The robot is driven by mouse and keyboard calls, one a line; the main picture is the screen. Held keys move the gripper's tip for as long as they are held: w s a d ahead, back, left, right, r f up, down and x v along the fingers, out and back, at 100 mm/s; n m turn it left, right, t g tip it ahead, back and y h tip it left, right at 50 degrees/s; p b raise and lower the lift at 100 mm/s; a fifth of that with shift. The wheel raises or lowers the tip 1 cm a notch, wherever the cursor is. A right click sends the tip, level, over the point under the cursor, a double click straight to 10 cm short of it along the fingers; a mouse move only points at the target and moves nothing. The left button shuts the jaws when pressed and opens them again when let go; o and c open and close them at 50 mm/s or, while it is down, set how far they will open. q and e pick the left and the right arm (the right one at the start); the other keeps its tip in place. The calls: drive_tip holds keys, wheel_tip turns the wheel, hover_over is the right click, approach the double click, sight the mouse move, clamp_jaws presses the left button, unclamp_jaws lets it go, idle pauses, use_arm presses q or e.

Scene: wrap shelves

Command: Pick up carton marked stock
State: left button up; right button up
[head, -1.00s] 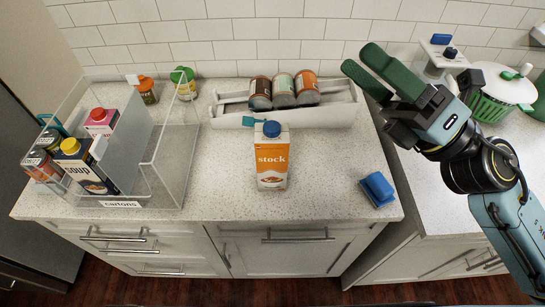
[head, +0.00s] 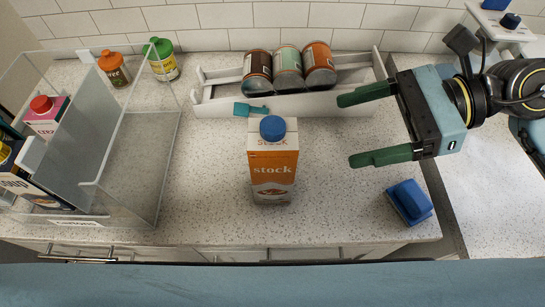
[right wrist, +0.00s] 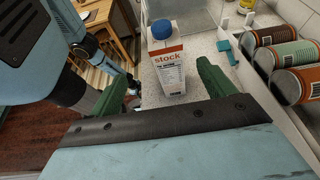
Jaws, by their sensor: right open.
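The carton marked stock (head: 272,168) stands upright on the speckled counter in the head view, orange and white with a blue cap. My right gripper (head: 362,128) is open and empty to the right of the carton, its two green fingers pointing left toward it, apart from it. In the right wrist view the carton (right wrist: 168,66) stands beyond and between the open green fingers (right wrist: 168,90). My left gripper is not in view.
A white rack (head: 225,105) with several cans stands behind the carton, a teal clip (head: 250,110) at its front. A clear divided bin (head: 130,205) holding cartons is at left. Counter left of the carton is clear.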

sight(272, 144)
drive_tip(key=x, duration=0.4)
drive_tip(key=p+x, duration=0.1)
drive_tip(key=x, duration=0.4)
drive_tip(key=w+p+x, duration=0.1)
drive_tip(key=x, duration=0.3)
drive_tip(key=shift+a+f, duration=0.1)
drive_tip(key=shift+f, duration=0.35)
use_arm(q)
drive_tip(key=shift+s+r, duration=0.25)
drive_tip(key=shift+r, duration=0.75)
use_arm(e)
clamp_jaws()
drive_tip(key=shift+r, duration=0.1)
